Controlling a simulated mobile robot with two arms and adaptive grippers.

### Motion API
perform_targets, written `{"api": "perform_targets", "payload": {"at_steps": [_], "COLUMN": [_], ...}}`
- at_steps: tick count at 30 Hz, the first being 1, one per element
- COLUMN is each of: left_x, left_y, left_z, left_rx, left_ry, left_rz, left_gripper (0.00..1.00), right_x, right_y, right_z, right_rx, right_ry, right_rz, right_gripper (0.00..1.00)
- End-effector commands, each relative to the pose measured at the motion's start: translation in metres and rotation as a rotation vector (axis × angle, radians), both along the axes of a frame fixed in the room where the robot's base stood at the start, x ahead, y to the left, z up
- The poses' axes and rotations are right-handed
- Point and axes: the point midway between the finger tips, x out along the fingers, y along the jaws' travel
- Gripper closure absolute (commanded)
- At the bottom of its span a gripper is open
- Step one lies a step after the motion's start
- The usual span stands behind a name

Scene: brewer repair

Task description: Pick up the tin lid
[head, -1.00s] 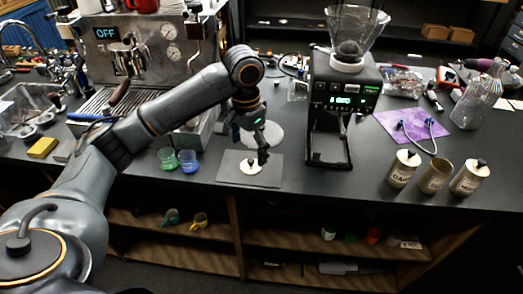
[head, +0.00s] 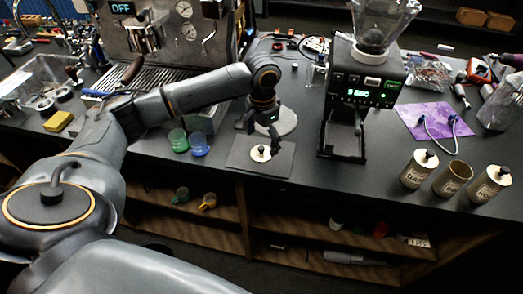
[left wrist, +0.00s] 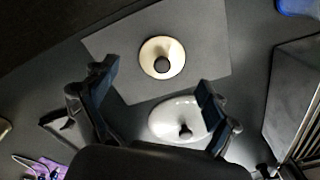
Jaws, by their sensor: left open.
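The tin lid (head: 261,153), a small cream disc with a black knob, lies on a grey mat (head: 243,164) on the counter. It also shows on the mat in the left wrist view (left wrist: 148,49). My left gripper (head: 262,132) is over the near part of the counter, just above and behind the lid. In the left wrist view my left gripper (left wrist: 155,84) has its fingers wide apart with nothing between them, and the lid lies ahead of the fingertips. Three tins stand at the right; the middle tin (head: 452,179) is open on top. My right gripper is not in view.
A larger white lid with a dark knob (left wrist: 176,112) lies beside the mat. The grinder (head: 343,140) stands right of the mat; green (head: 178,140) and blue (head: 199,146) cups stand left. The espresso machine (head: 165,35) is behind. Counter between grinder and tins is clear.

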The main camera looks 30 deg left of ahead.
Motion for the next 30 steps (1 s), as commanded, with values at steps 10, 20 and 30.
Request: {"api": "perform_targets", "payload": {"at_steps": [10, 20, 30], "left_x": [0.002, 0.002, 0.001], "left_y": [0.002, 0.002, 0.002], "left_z": [-0.035, -0.035, -0.036], "left_rx": [0.001, 0.001, 0.002], "left_ry": [0.001, 0.000, 0.003], "left_rz": [-0.001, -0.001, -0.001], "left_gripper": [0.13, 0.45, 0.99], "right_x": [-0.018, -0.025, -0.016], "right_y": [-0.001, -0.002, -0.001], "right_z": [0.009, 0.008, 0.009], "right_rx": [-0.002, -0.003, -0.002], "right_ry": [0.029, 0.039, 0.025], "right_rz": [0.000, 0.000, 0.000], "right_gripper": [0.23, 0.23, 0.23]}}
